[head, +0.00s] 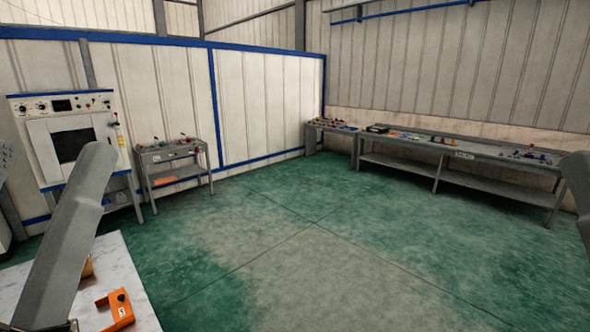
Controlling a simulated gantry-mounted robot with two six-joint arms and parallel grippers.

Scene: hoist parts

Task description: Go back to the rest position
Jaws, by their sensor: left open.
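My left arm reaches down over the pale marbled table (135,268) at the lower left. Only a small part of my left gripper (72,325) shows at the bottom edge of the picture; it is open, and its fingertips are mostly cut off. A small tan-brown part (87,269) is partly hidden behind my left arm. A piece of my right arm shows at the right edge; its gripper is out of the picture.
A white cabinet machine (75,140) and a small grey bench (172,158) stand at the left wall. A long grey workbench (445,150) with several small items runs along the back wall at right. The green floor (300,250) between is clear.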

